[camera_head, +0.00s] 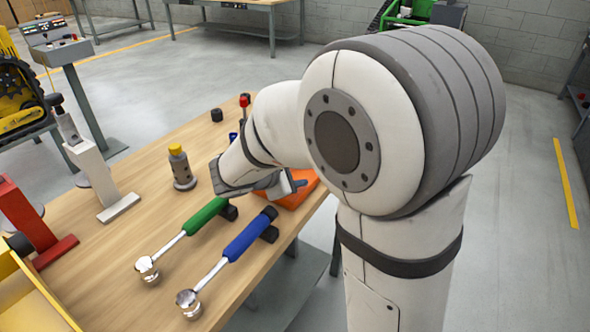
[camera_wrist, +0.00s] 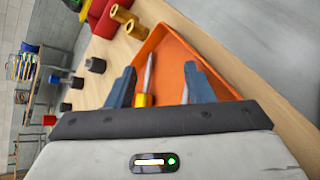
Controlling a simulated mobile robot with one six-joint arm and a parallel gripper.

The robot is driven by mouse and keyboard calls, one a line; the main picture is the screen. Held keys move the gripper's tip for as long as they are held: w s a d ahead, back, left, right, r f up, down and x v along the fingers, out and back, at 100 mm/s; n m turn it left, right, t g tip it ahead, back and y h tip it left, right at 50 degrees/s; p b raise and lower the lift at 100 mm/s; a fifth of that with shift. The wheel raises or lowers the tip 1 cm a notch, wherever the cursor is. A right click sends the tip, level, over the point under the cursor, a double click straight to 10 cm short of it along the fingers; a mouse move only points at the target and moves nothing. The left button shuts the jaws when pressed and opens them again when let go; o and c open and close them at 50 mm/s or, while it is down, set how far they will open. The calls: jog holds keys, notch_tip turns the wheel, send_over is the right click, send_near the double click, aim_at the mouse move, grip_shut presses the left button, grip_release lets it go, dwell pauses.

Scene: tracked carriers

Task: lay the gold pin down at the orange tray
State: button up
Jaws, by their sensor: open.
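The orange tray (camera_wrist: 215,62) is ahead of my gripper (camera_wrist: 155,88) in the wrist view. In the head view the tray (camera_head: 299,197) is mostly hidden behind my arm. My gripper is open, its two blue-grey fingers apart over the tray's near part. A slim piece with a grey shaft and a gold-yellow end (camera_wrist: 143,100) shows between the fingers, against the tray floor. I cannot tell whether it touches a finger. Two gold cylinders (camera_wrist: 135,29) lie close together outside the tray's far left corner. I cannot tell which of these gold pieces is the pin.
A green-handled tool (camera_head: 207,216) and a blue-handled tool (camera_head: 250,234) lie on the wooden table (camera_head: 140,183). A yellow-capped cylinder (camera_head: 181,166) stands near my arm. Red (camera_head: 30,218) and white (camera_head: 92,170) stands are at the left. A red piece (camera_wrist: 103,20) lies near the gold cylinders.

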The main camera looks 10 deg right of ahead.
jog(key=shift+a, duration=0.1)
jog(key=v, duration=0.7)
jog(key=shift+s+a+r+p, duration=0.2)
jog(key=shift+p, duration=0.25)
jog(key=s+d+r+m+g+y+p, duration=0.25)
jog(key=s+d+m+g+p, duration=0.25)
jog(key=s+d+m, duration=0.25)
jog(key=s+a+r+m+y+p, duration=0.2)
jog(key=s+r+m+y+p, duration=0.2)
jog(key=s+m, duration=0.5)
jog(key=s+y+p, duration=0.1)
jog(key=y+p, duration=0.1)
jog(key=y, duration=0.1)
jog(key=shift+r, duration=0.4)
jog(key=shift+c, duration=0.3)
